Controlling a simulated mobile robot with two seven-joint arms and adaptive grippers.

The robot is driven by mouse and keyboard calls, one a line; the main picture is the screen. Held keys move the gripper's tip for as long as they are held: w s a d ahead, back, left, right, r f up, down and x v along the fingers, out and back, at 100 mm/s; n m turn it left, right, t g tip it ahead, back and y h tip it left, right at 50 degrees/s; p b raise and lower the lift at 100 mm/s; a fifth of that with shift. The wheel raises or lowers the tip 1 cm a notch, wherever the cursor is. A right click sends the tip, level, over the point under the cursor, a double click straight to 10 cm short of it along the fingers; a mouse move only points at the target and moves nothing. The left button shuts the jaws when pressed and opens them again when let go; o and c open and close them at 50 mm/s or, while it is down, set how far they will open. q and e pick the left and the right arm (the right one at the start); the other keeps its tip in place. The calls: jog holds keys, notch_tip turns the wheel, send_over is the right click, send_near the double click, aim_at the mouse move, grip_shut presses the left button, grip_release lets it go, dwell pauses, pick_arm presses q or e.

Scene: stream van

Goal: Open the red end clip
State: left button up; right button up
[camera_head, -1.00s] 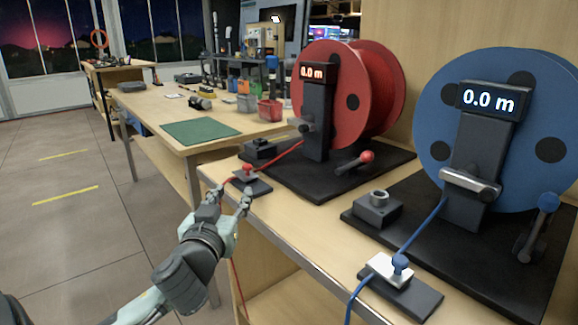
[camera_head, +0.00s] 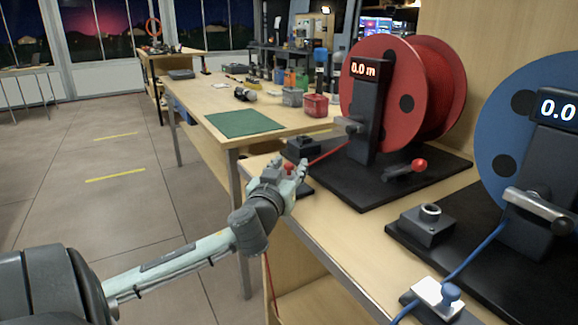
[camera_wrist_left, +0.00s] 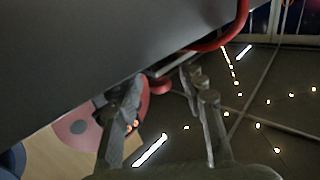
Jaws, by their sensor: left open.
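The red end clip, with its red knob (camera_head: 289,168), sits on a small black base at the left edge of the wooden bench. A red cable runs from it up to the red reel (camera_head: 382,100). My left gripper (camera_head: 287,173) is open at the clip and hides most of it in the head view. In the left wrist view, the red knob (camera_wrist_left: 159,85) shows beyond the gap between the open fingers (camera_wrist_left: 163,110). I cannot tell whether a finger touches it. The right gripper is not in view.
A second table with a green mat (camera_head: 241,123) is behind. The floor at left is clear.

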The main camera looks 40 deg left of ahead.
pick_arm(q)
jog(key=shift+c, duration=0.5)
jog(key=c, duration=0.5)
grip_shut()
